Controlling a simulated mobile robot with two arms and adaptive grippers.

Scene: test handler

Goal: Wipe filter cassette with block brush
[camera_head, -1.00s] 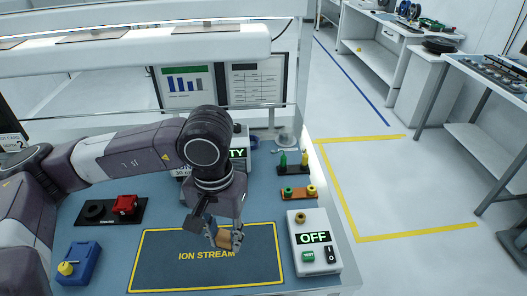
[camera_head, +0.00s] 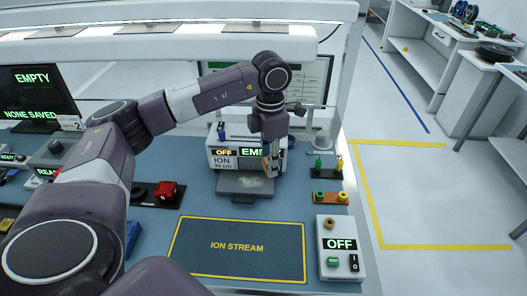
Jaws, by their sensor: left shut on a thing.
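My left gripper (camera_head: 272,168) is shut on a small tan block, which I take to be the block brush (camera_head: 266,163). A flat grey plate (camera_head: 243,183) with a pale, mottled patch and a dark front handle sticks out below the unit. It may be the filter cassette. The brush is above or beside its right back corner; I cannot tell if they touch. My right gripper is not in view.
The ION STREAM mat (camera_head: 240,268) lies bare in front. An OFF switch box (camera_head: 340,262) stands at the right edge. A red part (camera_head: 166,190) sits on a black base at left.

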